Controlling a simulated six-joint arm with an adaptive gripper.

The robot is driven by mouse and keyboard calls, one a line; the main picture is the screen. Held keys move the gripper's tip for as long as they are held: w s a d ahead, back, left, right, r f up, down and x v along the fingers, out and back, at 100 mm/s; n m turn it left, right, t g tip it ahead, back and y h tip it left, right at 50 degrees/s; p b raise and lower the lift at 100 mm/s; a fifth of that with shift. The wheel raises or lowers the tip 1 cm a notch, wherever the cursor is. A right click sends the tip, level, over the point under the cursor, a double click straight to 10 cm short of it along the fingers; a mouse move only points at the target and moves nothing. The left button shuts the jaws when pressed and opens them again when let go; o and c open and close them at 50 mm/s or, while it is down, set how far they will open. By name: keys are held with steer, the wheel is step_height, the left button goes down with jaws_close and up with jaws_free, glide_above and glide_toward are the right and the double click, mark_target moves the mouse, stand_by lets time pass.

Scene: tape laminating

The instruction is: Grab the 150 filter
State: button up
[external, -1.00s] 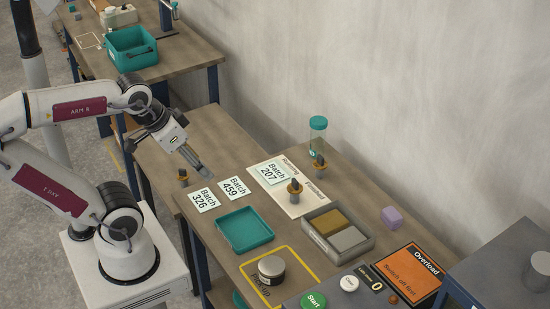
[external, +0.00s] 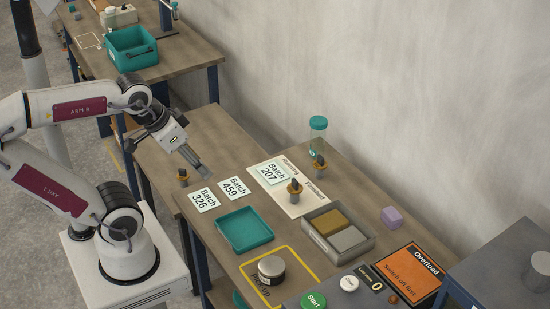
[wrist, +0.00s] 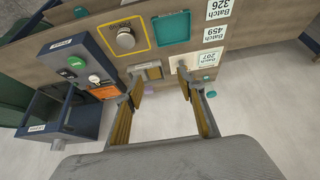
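No thing with a readable 150 label shows in either view. White cards read Batch 326 (external: 204,200), Batch 459 (external: 234,188) and Batch 207 (external: 271,171). My gripper (external: 199,164) is above the bench, left of the Batch 459 card. In the wrist view its two fingers (wrist: 162,84) are apart with nothing held between them.
The bench holds an empty teal tray (external: 236,246), a grey box with tan and grey blocks (external: 312,241), a metal tin (external: 271,267) in a yellow outline, a teal-capped jar (external: 318,139) and a purple block (external: 391,217). A control panel with an orange Overload sign (external: 410,275) is at front right.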

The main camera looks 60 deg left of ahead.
steer(key=shift+w, duration=0.1)
steer(key=w+d+f+t, duration=0.1)
steer(key=w+f, duration=0.1)
steer(key=w, duration=0.5)
steer(key=w+d+f+t, duration=0.1)
steer(key=w+d+f, duration=0.1)
steer(key=w, duration=0.5)
steer(key=n+t+y, duration=0.2)
glide_above(293, 194)
steer(key=s+d, duration=0.4)
steer(key=d, duration=0.3)
step_height(293, 194, down, 16)
steer(key=a+f+y, duration=0.1)
steer(key=f, duration=0.2)
steer(key=a+f+y, duration=0.1)
steer(key=a+f, duration=0.1)
steer(key=a+f+t, duration=0.1)
steer(key=a+f, duration=0.1)
steer(key=f, duration=0.1)
steer(key=shift+s+f+m+y, duration=0.1)
steer(key=shift+f+m+y, duration=0.2)
steer(key=shift+m+y, duration=0.1)
steer(key=shift+s+a+f+t+y, duration=0.35)
steer(key=shift+a+f, duration=0.2)
steer(key=shift+f, duration=0.15)
steer(key=shift+w, duration=0.1)
